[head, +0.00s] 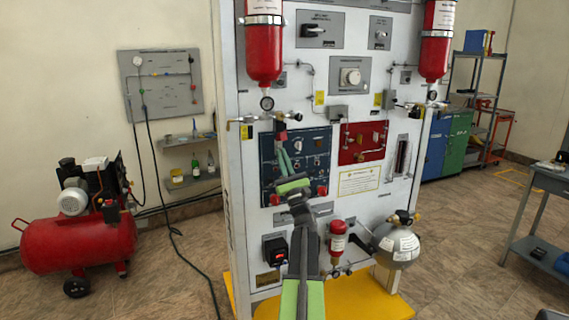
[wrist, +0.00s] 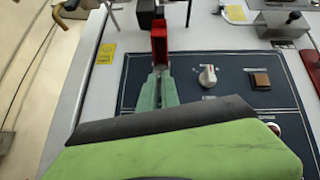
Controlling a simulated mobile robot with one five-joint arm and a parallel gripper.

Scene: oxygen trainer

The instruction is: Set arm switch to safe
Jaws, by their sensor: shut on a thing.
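My gripper (head: 279,143) reaches up over the left part of the dark blue panel (head: 312,141) on the white trainer cabinet. In the wrist view my green fingertips (wrist: 160,74) are closed together at the lower end of a small upright red piece (wrist: 159,43), which looks like a switch lever or guard. The red piece also shows in the head view (head: 281,130), at the panel's upper left edge. The fingers hide its lower end, and I cannot read a label or its setting. My green and black wrist parts cover the lower panel.
A white knob (wrist: 207,75) and a brown square switch (wrist: 260,80) sit right of my fingers. A red panel (head: 350,154) is farther right. Red cylinders (head: 263,55) hang above. A steel sphere (head: 394,245) stands low at right. A red compressor (head: 75,245) is at left.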

